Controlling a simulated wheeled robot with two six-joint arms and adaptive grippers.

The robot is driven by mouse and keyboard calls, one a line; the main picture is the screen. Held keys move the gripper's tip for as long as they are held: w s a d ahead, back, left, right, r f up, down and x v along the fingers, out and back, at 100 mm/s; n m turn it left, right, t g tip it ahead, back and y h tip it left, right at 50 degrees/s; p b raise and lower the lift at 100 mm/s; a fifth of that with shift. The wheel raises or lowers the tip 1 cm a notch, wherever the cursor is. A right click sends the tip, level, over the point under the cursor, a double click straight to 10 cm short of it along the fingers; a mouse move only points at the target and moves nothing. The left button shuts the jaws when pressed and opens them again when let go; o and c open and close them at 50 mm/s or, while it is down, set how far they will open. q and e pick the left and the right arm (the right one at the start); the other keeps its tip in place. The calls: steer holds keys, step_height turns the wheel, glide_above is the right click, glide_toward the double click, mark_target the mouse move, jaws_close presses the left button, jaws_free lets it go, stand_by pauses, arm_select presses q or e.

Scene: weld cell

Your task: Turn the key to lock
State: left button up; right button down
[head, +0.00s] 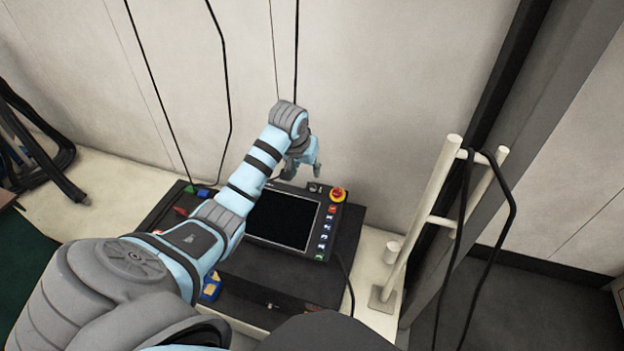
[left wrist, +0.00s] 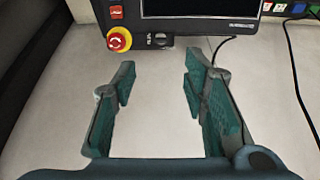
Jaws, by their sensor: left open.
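The key switch (head: 315,188) is a small dark knob on the top edge of the control pendant (head: 333,225), left of the red emergency stop (head: 338,195). In the left wrist view the key switch (left wrist: 160,41) shows just right of the emergency stop (left wrist: 119,39), with a small label beside it. My left gripper (head: 304,170) hangs near that edge of the pendant. In the left wrist view its two fingers (left wrist: 160,80) are wide apart with nothing between them, and the key switch lies beyond the tips. My right gripper is in neither view.
The pendant has a dark screen (head: 282,219) and a column of coloured buttons. It lies on a black case (head: 270,285) on a pale bench. A white post rack (head: 425,215) with a hanging cable stands to the right. Cables hang along the wall behind.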

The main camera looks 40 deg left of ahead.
mark_target(312, 186)
arm_select(q)
steer(key=b+x, duration=0.6)
steer(key=x, duration=0.7)
steer(key=shift+w+a+b, duration=0.1)
steer(key=shift+w+b, duration=0.15)
steer(key=shift+b, duration=0.15)
steer(key=shift+c, duration=0.2)
jaws_close()
